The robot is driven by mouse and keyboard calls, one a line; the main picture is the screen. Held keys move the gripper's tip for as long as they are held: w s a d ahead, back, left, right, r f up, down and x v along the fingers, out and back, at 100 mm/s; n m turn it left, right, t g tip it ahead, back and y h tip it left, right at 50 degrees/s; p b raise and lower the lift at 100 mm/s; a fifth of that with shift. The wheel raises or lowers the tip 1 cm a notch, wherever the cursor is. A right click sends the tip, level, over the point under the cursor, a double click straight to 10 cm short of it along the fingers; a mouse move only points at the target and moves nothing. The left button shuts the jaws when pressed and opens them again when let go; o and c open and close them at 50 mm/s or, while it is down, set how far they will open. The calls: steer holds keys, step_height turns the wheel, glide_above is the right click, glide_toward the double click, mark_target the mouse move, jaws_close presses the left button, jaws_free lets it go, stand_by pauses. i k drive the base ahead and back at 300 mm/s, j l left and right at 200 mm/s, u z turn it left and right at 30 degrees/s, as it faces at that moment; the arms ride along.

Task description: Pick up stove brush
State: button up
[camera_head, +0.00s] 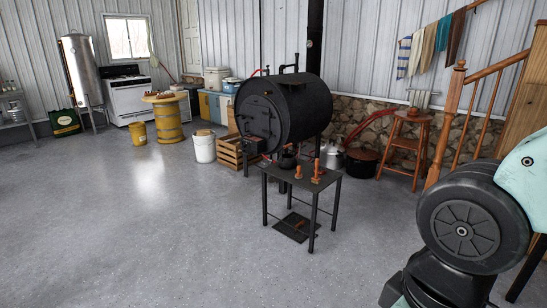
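A small black metal table (279,174) stands in front of the black barrel stove (287,110). Two small orange-brown wooden items stand on it: a left one (298,172) and a taller right one (317,170) near the table's right side. Either could be the stove brush; they are too small for me to tell which. A dark pot or kettle (287,161) sits at the table's back edge. A part of my arm fills the lower right of the picture. My gripper is not in view.
A white bucket (204,148) and a wooden crate (229,152) stand left of the stove. A wooden stool (404,142) and stair railing stand right. The grey floor at front and left is clear.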

mark_target(316, 179)
steer(key=i+j+u, duration=0.25)
steer(key=i, duration=0.45)
steer(key=i+u, duration=0.25)
steer(key=i, duration=0.45)
steer(key=i+j+z, duration=0.2)
steer(key=i+z, duration=0.25)
steer(key=i, duration=0.3)
steer(key=i+j+z, duration=0.45)
steer(key=i, duration=0.25)
steer(key=i+j+z, duration=0.5)
steer(key=i+j, duration=0.15)
steer(key=i+j+z, duration=0.45)
steer(key=j, duration=0.4)
